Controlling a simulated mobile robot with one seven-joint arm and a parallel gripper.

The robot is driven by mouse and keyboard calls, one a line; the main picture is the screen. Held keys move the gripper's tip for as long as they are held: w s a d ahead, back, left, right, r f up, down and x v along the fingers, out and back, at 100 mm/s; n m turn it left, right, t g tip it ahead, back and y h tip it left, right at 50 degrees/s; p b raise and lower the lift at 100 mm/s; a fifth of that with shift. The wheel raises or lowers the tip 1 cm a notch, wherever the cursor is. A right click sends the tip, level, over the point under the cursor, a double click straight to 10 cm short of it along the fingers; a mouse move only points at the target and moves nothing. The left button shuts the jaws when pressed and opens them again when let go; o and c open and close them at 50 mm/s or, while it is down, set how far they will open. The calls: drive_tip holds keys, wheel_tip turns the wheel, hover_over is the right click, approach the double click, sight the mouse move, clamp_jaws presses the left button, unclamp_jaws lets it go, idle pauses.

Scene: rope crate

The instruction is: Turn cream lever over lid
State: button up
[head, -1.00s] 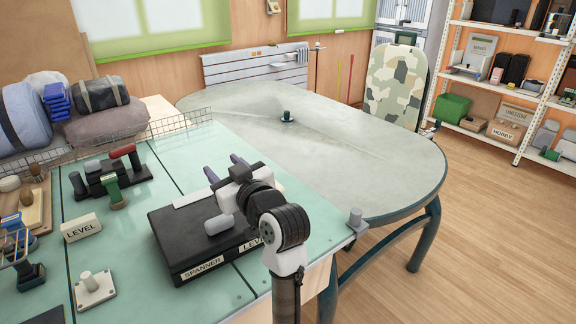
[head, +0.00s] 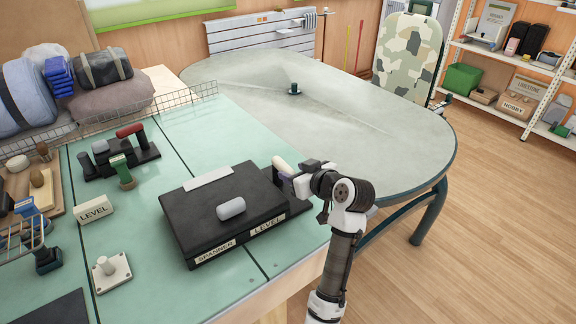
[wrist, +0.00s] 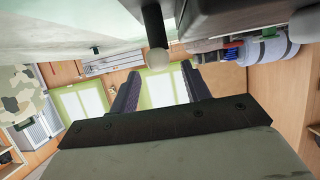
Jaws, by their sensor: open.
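The black box's lid (head: 190,213) is flat on top, with a grey rounded handle (head: 231,208) and a pale strip along its back part. The box front carries SPANNER and LEVEL labels. A cream lever (head: 283,164) shows at the right edge of the box, partly hidden by my gripper. In the wrist view its pale round end (wrist: 157,62) sits on a dark stem, close to the gap between my fingers. My gripper (head: 286,178) is at the box's right side; in the wrist view its fingers (wrist: 160,82) are apart, with nothing clearly held between them.
A LEVEL block (head: 95,210), a white plate with a peg (head: 111,270) and a rack with red and green handles (head: 120,160) stand left on the green bench. A wire fence (head: 150,107) and bags are behind. The round table (head: 340,120) is mostly clear.

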sight(289, 170)
drive_tip(key=shift+p+x, duration=0.3)
drive_tip(key=shift+x, duration=1.7)
drive_tip(key=shift+r, duration=0.1)
clamp_jaws()
